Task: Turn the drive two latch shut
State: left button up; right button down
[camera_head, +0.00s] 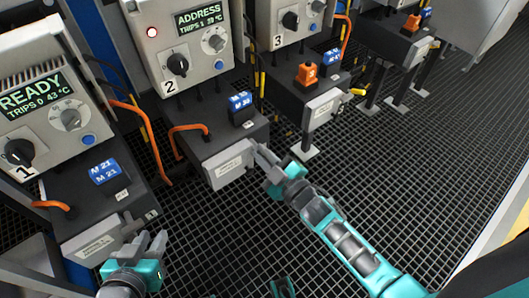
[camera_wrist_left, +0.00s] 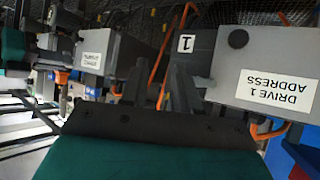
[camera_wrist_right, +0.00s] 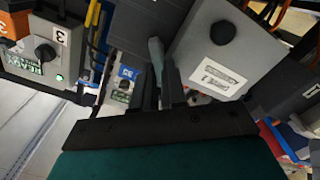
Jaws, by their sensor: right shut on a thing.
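The drive two unit (camera_head: 190,140) stands in the middle of the head view. Its grey front cover (camera_head: 230,165) carries a white label. In the right wrist view the fingers (camera_wrist_right: 165,85) are close together beside the grey cover (camera_wrist_right: 215,50) with a round black knob (camera_wrist_right: 222,32). My left gripper (camera_head: 148,245) is empty, its fingers apart, just right of the drive one front cover (camera_head: 80,248).
The drive one unit (camera_head: 45,130), with a READY screen, stands at left. The drive three unit (camera_head: 315,85) bears an orange block (camera_head: 307,75) and has a yellow piece (camera_head: 358,90) at its right end. Orange cables (camera_head: 188,132) arch between the units. The grated floor at right is clear.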

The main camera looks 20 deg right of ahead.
jog(key=n, duration=0.3)
jog(key=n+b, duration=0.1)
jog(key=n, duration=0.3)
jog(key=f+n+b, duration=0.1)
jog(key=n, duration=0.2)
jog(key=shift+s+a, duration=0.1)
jog(key=shift+a, duration=0.1)
jog(key=shift+n, duration=0.4)
jog(key=c, duration=1.2)
grip_release()
